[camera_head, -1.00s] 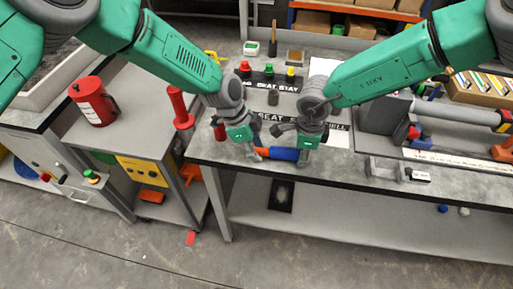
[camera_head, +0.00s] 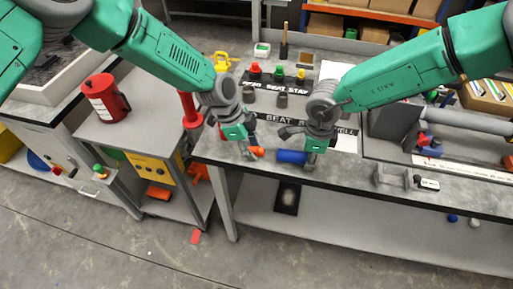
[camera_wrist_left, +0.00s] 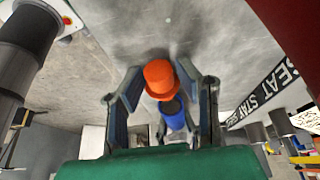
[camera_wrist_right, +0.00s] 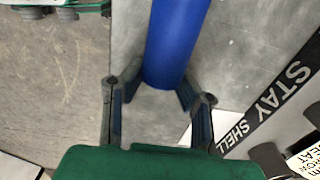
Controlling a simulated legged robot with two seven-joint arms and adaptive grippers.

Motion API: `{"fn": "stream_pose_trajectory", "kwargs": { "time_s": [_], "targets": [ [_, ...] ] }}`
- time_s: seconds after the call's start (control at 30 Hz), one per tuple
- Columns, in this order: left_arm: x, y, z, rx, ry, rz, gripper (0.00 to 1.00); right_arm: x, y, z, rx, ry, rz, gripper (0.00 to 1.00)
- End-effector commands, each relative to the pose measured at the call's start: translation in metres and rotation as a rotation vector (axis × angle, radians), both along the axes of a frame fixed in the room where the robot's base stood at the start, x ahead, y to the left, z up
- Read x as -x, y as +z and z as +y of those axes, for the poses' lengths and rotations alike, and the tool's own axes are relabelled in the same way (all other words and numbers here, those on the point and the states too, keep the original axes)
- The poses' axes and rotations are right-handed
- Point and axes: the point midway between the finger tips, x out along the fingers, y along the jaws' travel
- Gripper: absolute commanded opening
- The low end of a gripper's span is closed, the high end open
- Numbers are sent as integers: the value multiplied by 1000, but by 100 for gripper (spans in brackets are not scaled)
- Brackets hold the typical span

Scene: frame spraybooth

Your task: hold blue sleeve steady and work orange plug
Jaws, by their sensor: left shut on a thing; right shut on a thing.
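The orange plug (camera_head: 258,152) is held above the front edge of the bench by my left gripper (camera_head: 248,153). In the left wrist view the plug (camera_wrist_left: 160,77) sits between the fingers, with the blue sleeve (camera_wrist_left: 173,112) beyond it. The blue sleeve (camera_head: 291,156) lies roughly level to the right of the plug, with a small gap between them in the head view. My right gripper (camera_head: 310,160) is shut on its right part. In the right wrist view the sleeve (camera_wrist_right: 177,40) runs up out of the picture; its far end is hidden.
The grey bench (camera_head: 225,152) has black label strips and red, green and yellow knobs (camera_head: 279,71) behind the grippers. A metal bracket (camera_head: 393,177) stands to the right. A side cart with a red canister (camera_head: 106,97) and a red post (camera_head: 189,108) stands left.

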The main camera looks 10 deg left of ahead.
Motion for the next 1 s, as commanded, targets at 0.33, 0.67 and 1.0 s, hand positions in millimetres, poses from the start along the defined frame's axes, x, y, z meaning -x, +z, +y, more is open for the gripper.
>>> {"fn": "stream_pose_trajectory", "kwargs": {
  "time_s": [0.33,0.67,1.0],
  "targets": [
    [1,-5,10,-6,0,6,0,0,0,3,3,0,0,29],
    [2,-5,8,-8,0,7,0,0,0,1,1,0,0,50],
    [2,-5,7,-9,0,7,0,0,31,0,-1,-1,-2,50]
  ]
}}
